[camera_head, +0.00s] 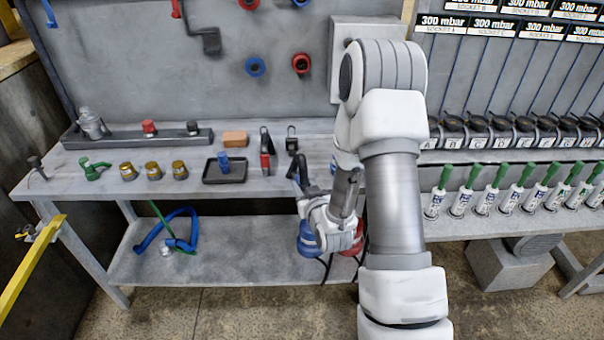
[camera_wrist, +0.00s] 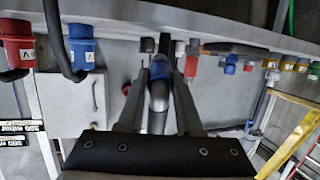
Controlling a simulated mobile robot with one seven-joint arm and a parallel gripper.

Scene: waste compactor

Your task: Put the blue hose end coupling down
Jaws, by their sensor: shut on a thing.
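My gripper (camera_wrist: 161,66) is shut on the blue hose end coupling (camera_wrist: 158,74), whose blue part and grey body show between the two dark fingers in the wrist view. In the head view my gripper (camera_head: 300,177) is at the front edge of the workbench (camera_head: 228,191), right of the middle. Little of the held coupling can be made out there. I cannot tell whether it touches the bench.
A black tray (camera_head: 224,181) with a small blue part, a red-and-black tool (camera_head: 266,152) and several brass fittings stand left of my gripper. Blue (camera_head: 308,240) and red (camera_head: 357,243) couplings with dark hoses are below. Green-tipped syringes (camera_head: 476,190) stand right.

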